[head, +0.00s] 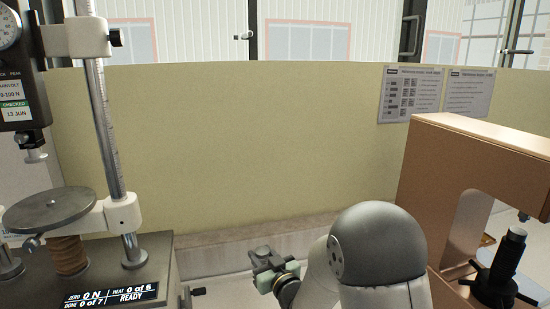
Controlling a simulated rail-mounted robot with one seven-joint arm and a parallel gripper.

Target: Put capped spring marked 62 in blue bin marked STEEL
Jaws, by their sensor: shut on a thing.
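My gripper (265,258) is low in the middle of the head view, beyond my rounded grey arm link. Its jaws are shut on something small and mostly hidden. I cannot make out a cap, coils or a number on it, so I cannot tell whether it is the capped spring marked 62. The blue bin marked STEEL is not in view.
At left stands a tester with a round grey plate (48,210), a brown coiled part (68,254) under it, and a display (112,296) reading 0 N and READY. A copper-brown machine (425,165) stands at right. A yellow panel (250,150) closes the back.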

